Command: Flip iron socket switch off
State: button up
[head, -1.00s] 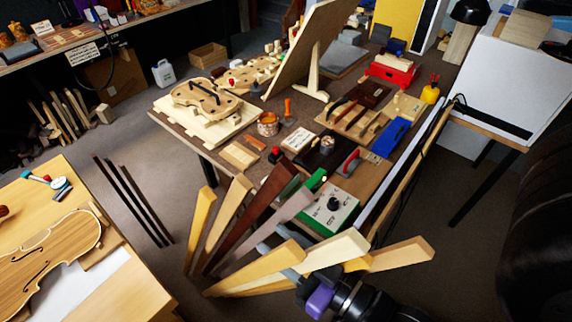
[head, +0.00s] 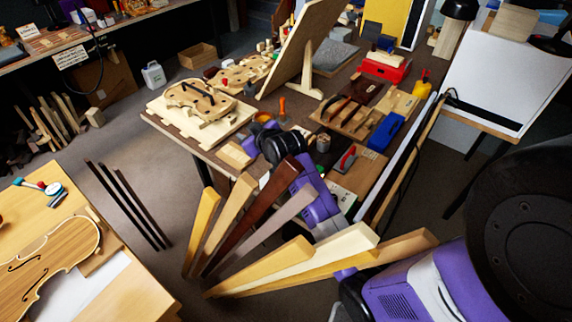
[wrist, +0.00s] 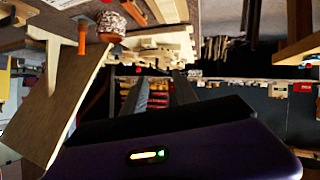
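I cannot pick out the iron socket switch in either current view. The pale control box (head: 343,199) on the near end of the bench (head: 205,150) is mostly behind my purple arm, and only a small part shows. Its dial is hidden. My gripper end (head: 283,147) is over the near middle of the bench, by the wood block and the copper-coloured pot; its fingertips are unclear there. In the wrist view my gripper (wrist: 162,92) shows two dark fingers apart with nothing between them.
Upright wooden strips (head: 262,215) fan out in front of the bench, close to my arm. A violin body (head: 203,100), a blue plane (head: 387,132) and a red box (head: 388,66) lie on the bench. An orange-handled tool (wrist: 82,37) and a jar (wrist: 111,26) show in the wrist view.

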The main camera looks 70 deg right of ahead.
jog(key=s+d+n+g+y, duration=0.2)
jog(key=s+d+g, duration=0.25)
jog(key=d, duration=0.65)
jog(key=s+a+f+n+g+y, duration=0.3)
jog(key=s+a+f+g+y, duration=0.2)
jog(key=s+a+g, duration=0.15)
jog(key=shift+t, duration=0.4)
jog(key=shift+s+a+f+p, duration=0.15)
jog(key=shift+f, duration=1.9)
jog(key=shift+s+a+f+p, duration=0.1)
jog(key=shift+s+f+p, duration=0.05)
jog(key=shift+f, duration=1.9)
